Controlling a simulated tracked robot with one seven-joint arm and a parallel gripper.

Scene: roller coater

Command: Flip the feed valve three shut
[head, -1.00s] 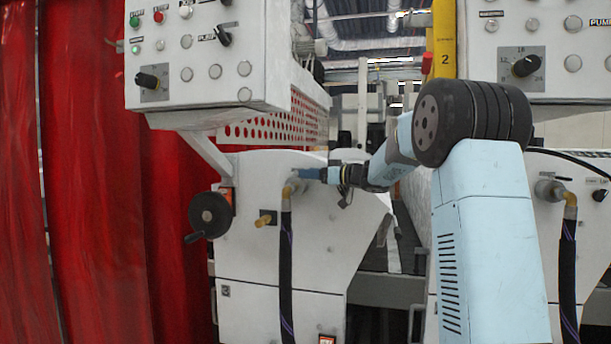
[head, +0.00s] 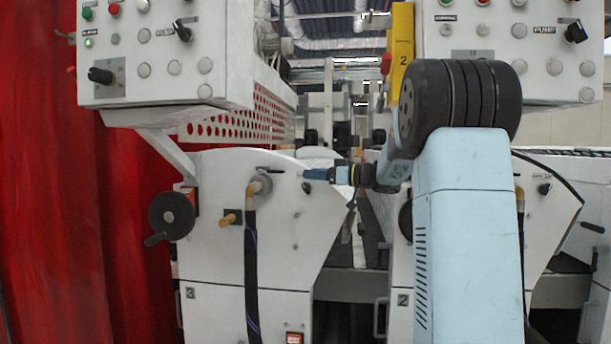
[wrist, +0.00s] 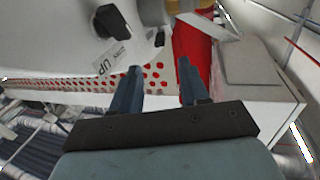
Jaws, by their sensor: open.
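Machine unit three (head: 240,265), marked 3, stands left of centre in the head view. A small dark lever-like part (head: 271,169) lies roughly level on its upper face, beside the grey hose fitting (head: 262,184). I take it for the feed valve three's handle, but it is too small to be sure. My gripper (head: 308,174) points left, a short way right of it in the picture. I cannot judge the depth gap. In the wrist view my gripper (wrist: 160,78) has its blue fingers apart, with nothing between them; I cannot make out the valve there.
A black hose (head: 251,270) hangs from the fitting. A brass stub (head: 229,217) and black handwheel (head: 172,216) are to the left. A control box (head: 165,75) and perforated guard (head: 235,125) overhang above. Red curtains (head: 50,200) close the left side.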

